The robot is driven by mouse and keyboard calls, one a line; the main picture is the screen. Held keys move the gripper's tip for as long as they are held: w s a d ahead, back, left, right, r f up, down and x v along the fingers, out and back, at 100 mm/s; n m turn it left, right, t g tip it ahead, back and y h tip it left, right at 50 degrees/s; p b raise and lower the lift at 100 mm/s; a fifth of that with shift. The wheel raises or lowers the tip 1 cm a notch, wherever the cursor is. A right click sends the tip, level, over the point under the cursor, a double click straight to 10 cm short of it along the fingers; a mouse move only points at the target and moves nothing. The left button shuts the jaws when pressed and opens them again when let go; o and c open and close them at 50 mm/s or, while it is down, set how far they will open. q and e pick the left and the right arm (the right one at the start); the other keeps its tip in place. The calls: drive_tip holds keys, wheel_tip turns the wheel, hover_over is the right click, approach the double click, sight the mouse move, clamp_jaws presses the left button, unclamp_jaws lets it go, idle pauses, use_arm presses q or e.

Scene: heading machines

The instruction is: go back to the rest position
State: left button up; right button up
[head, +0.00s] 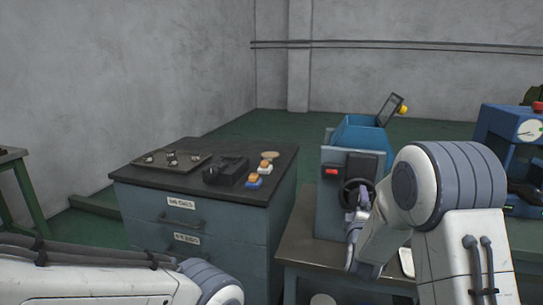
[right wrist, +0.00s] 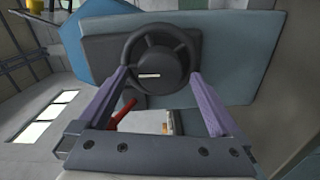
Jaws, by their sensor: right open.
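My right gripper (head: 361,197) is in front of the black handwheel (head: 347,190) on the blue-grey machine (head: 328,215). In the right wrist view, my right gripper (right wrist: 158,76) is open, with its two purple-grey fingers spread. The handwheel (right wrist: 160,57) shows between and just beyond the fingertips; I cannot tell whether they touch its rim. My left arm lies low at the left of the head view, and its gripper is out of view.
A grey drawer cabinet (head: 190,215) stands left, carrying a metal plate (head: 172,158), a black device (head: 226,172) and small orange-topped items (head: 265,167). The machine stands on a low bench (head: 305,245). Another blue machine (head: 512,135) is at the right. Green floor (head: 225,130) is open behind.

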sight(359, 202)
drive_tip(key=x, duration=0.3)
drive_tip(key=shift+w+d, duration=0.2)
drive_tip(key=shift+w, duration=0.1)
drive_tip(key=shift+s+a+m, duration=0.1)
drive_tip(key=shift+s+m, duration=0.05)
drive_tip(key=shift+m, duration=1.55)
drive_tip(key=m, duration=0.9)
drive_tip(key=shift+p, duration=0.3)
drive_tip(key=m+p, duration=0.1)
drive_tip(key=m, duration=0.3)
drive_tip(key=shift+m, duration=0.3)
drive_tip(key=shift+v, duration=1.9)
